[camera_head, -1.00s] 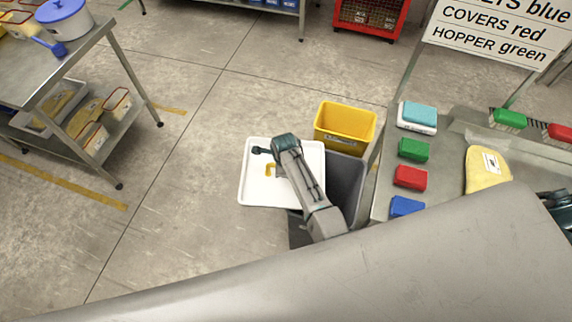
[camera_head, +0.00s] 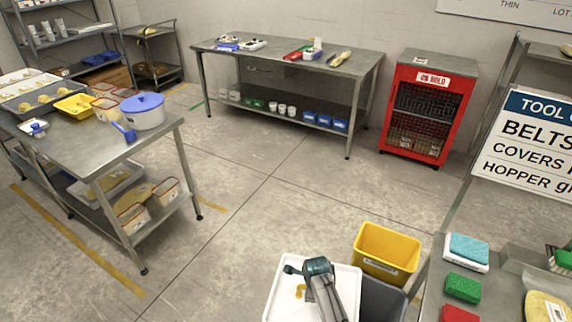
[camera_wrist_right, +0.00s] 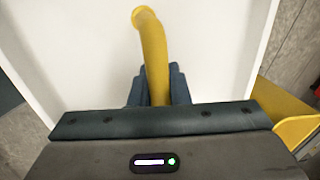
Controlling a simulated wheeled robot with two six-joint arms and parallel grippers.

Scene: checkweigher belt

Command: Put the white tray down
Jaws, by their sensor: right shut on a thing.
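The white tray (camera_head: 279,304) is at the bottom of the head view, cut off by the frame's lower edge. It has a low raised rim and a yellow handle (camera_wrist_right: 152,45) that rises from its middle. My right gripper (camera_wrist_right: 157,92) is shut on that handle and holds the tray. In the head view its arm covers part of the tray's middle. The tray's flat white floor (camera_wrist_right: 215,50) looks empty where it shows. What lies under the tray is hidden. My left gripper is not in view.
A yellow bin (camera_head: 387,250) and a grey bin (camera_head: 383,300) stand right beside the tray. A steel bench (camera_head: 430,290) with coloured blocks is at the right. A loaded table (camera_head: 95,155) stands left, a long table (camera_head: 340,67) and red cabinet (camera_head: 431,110) behind. The floor between is clear.

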